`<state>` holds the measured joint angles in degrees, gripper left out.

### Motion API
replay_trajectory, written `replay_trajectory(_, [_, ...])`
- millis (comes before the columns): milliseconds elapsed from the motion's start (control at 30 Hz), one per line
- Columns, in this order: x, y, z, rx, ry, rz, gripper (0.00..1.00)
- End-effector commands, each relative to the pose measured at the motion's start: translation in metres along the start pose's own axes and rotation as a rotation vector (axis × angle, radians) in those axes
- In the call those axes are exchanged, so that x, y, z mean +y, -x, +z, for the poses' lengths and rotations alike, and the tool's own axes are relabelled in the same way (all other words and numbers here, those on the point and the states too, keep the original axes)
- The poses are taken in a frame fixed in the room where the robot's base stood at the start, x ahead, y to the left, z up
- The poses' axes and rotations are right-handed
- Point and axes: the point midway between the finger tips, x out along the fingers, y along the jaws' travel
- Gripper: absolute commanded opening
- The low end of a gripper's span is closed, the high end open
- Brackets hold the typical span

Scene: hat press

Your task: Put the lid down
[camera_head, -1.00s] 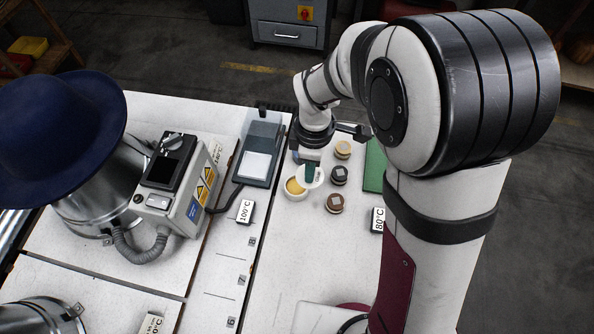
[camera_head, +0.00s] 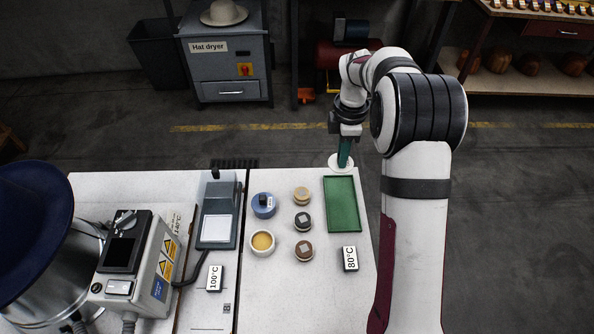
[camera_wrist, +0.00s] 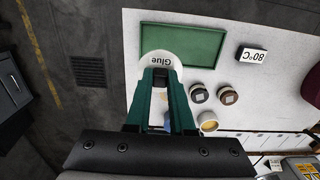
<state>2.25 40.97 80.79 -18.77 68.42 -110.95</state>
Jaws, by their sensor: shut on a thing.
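The white round lid (camera_head: 336,160), marked "Glue", is in my gripper (camera_head: 345,157) at the far edge of the table, just behind the green tray (camera_head: 341,204). The wrist view shows the lid (camera_wrist: 163,58) beyond the green fingertips (camera_wrist: 161,76), overlapping the tray's edge in the picture. The fingers are shut on the lid's grip, which they mostly hide. I cannot tell how high the lid is above the table. The open white glue pot (camera_head: 262,252) with yellow content stands left of the tray.
The tray is empty.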

Motion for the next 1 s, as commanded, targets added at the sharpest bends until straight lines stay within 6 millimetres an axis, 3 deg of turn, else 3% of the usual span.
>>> replay_trajectory(300, [0.034,-0.055,-0.083,0.000,0.006,-0.001,0.00])
replay_trajectory(400, [0.040,-0.065,-0.098,0.000,0.003,0.000,0.00])
replay_trajectory(533, [0.042,-0.076,-0.104,-0.001,0.002,-0.002,0.00])
replay_trajectory(700, [0.042,-0.107,-0.104,0.000,0.001,-0.002,0.00])
replay_trajectory(1000, [0.042,-0.110,-0.104,0.000,0.001,0.001,0.00])
